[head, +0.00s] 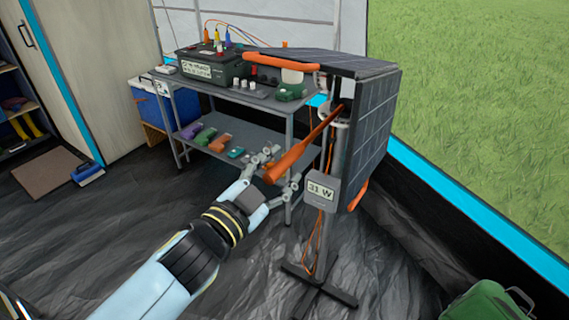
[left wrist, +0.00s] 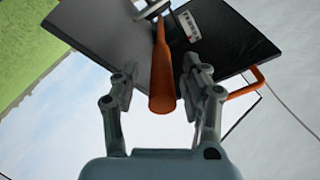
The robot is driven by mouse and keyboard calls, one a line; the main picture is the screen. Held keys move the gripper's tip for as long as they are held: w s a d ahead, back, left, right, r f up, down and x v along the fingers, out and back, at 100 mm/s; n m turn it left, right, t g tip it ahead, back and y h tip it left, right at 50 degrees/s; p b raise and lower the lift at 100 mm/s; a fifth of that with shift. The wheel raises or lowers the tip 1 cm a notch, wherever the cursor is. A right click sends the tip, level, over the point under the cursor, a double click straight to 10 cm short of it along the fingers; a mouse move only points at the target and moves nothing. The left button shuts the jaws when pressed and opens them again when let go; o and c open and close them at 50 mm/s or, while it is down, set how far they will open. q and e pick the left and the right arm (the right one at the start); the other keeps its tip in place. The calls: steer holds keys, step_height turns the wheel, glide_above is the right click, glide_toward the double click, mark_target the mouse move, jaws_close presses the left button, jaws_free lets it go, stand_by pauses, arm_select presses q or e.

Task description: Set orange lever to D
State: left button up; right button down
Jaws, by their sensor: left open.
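The orange lever (head: 297,155) slants from a bracket on the solar panel stand down to the left, with its thick handle end low. In the left wrist view the lever (left wrist: 162,75) points toward me between the two fingers. My left gripper (head: 277,172) is open around the handle's end, with a gap on each side in the left wrist view (left wrist: 160,80). The solar panel (head: 372,135) is tilted steeply on its stand. A grey display box (head: 321,191) below the lever reads 31 W. No D mark is readable. My right gripper is not in view.
A grey shelf table (head: 250,158) stands behind the lever, with a dark green battery box (head: 208,64) on top and several small coloured items below. Orange cables hang along the stand (head: 318,284). A green bag (head: 487,303) lies at bottom right.

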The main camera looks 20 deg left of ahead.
arm_select(q)
steer(key=s, duration=0.3)
steer(key=s+a, duration=0.1)
steer(key=s, duration=0.5)
steer(key=shift+s+a, duration=0.2)
steer(key=shift+s, duration=0.2)
